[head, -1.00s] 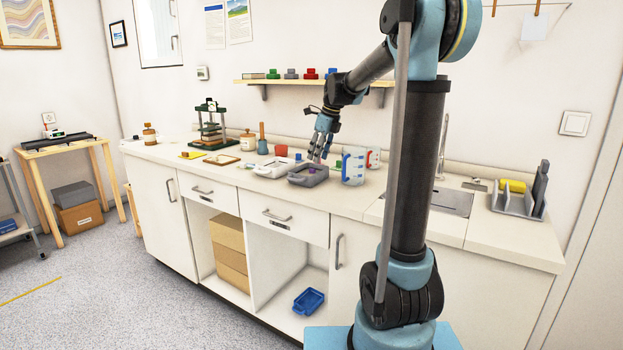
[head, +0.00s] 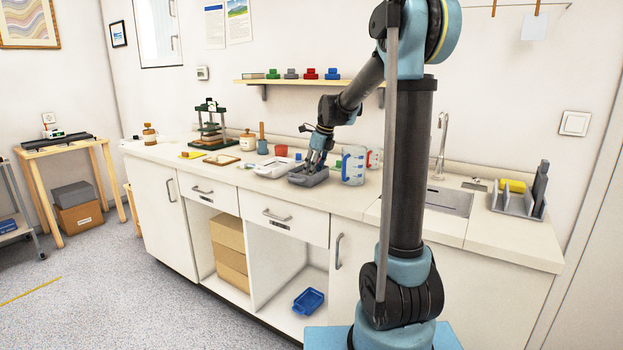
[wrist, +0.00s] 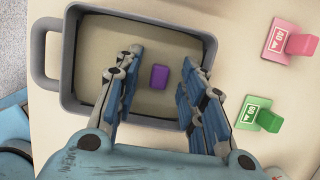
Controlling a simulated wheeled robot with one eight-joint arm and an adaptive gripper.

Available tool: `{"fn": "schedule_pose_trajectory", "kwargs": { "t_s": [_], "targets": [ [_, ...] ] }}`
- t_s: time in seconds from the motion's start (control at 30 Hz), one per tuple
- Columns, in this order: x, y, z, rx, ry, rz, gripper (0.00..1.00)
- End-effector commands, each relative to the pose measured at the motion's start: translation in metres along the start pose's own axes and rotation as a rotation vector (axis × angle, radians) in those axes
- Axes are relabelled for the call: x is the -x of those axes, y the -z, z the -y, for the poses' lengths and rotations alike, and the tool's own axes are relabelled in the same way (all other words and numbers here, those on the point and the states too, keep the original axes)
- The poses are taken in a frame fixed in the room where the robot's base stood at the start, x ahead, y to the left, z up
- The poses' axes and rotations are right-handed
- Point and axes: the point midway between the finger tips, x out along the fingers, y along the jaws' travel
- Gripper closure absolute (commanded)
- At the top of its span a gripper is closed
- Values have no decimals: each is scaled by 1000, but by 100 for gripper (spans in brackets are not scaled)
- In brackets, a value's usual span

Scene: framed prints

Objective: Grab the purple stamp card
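A small purple block (wrist: 160,77), the only purple thing I see, lies in the grey tray (wrist: 52,52) in the wrist view. I cannot tell from its shape whether it is the stamp card. My gripper (wrist: 158,84) is open over the tray, with one finger on each side of the purple block and a gap to both. In the head view my gripper (head: 314,167) reaches down at the grey tray (head: 308,181) on the counter. There the fingers hide the purple block.
Pink (wrist: 292,40) and green (wrist: 260,113) stamp-like pieces with number labels stand right of the tray. A white tray (head: 271,169) is to its left. The tray's walls surround the fingers.

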Motion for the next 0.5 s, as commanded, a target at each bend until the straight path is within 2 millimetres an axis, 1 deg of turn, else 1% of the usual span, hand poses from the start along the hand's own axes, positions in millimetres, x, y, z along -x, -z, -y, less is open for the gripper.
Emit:
{"fn": "schedule_pose_trajectory", "kwargs": {
  "t_s": [0.03, 0.13, 0.17, 0.5],
  "targets": [
    [0, 0, 0, 0, 0, 0, 76],
    [0, 0, 0, 0, 0, 0, 96],
    [0, 0, 0, 0, 0, 0, 99],
    [1, 0, 0, 0, 0, 0, 99]
  ]
}}
